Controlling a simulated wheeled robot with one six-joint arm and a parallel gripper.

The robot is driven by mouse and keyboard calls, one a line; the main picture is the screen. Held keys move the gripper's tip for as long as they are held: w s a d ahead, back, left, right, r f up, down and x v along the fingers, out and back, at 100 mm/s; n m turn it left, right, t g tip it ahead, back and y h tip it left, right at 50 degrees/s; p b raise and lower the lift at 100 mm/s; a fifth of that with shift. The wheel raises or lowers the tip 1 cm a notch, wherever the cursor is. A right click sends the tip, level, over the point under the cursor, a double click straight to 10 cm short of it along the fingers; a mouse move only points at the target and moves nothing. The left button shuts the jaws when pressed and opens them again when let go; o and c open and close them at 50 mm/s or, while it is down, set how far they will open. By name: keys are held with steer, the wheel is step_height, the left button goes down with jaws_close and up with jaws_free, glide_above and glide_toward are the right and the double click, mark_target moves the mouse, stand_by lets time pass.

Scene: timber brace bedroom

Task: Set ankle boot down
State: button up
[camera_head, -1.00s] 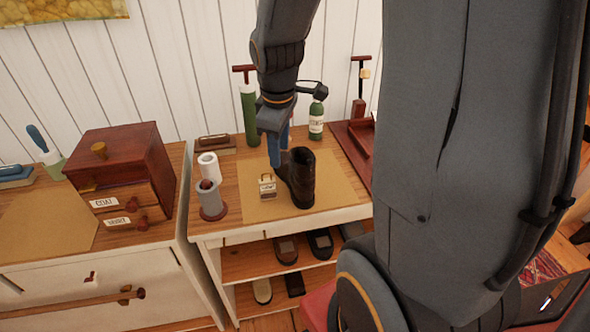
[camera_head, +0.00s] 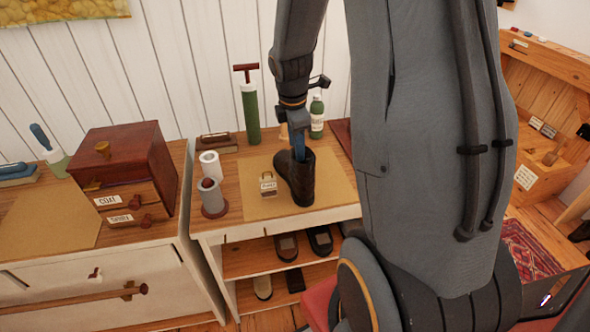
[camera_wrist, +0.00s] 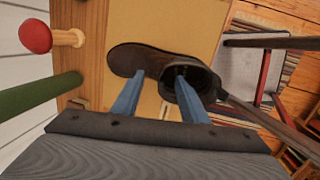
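The dark brown ankle boot (camera_head: 302,182) stands upright on the tan mat (camera_head: 258,209) on top of the shoe cabinet. In the wrist view the boot (camera_wrist: 165,62) shows its toe to the left and its open shaft to the right. My gripper (camera_head: 298,155) is at the top of the boot, with its blue fingers pointing down. In the wrist view the fingers of my gripper (camera_wrist: 159,76) are spread apart. One overlaps the shaft opening and the other is beside the instep. Whether they touch the leather is unclear.
A small labelled stand (camera_head: 268,186) is just left of the boot. A grey cylinder (camera_head: 212,197), a white roll (camera_head: 211,164), a green pump (camera_head: 250,112) and a green bottle (camera_head: 317,118) stand around the mat. Shoes fill the shelves below. The mat's front right is clear.

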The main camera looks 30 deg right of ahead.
steer(key=shift+w+d+f, duration=0.1)
steer(key=shift+f, duration=0.65)
steer(key=shift+w+d+f, duration=0.1)
steer(key=shift+f, duration=0.6)
jaws_close()
stand_by(0.3)
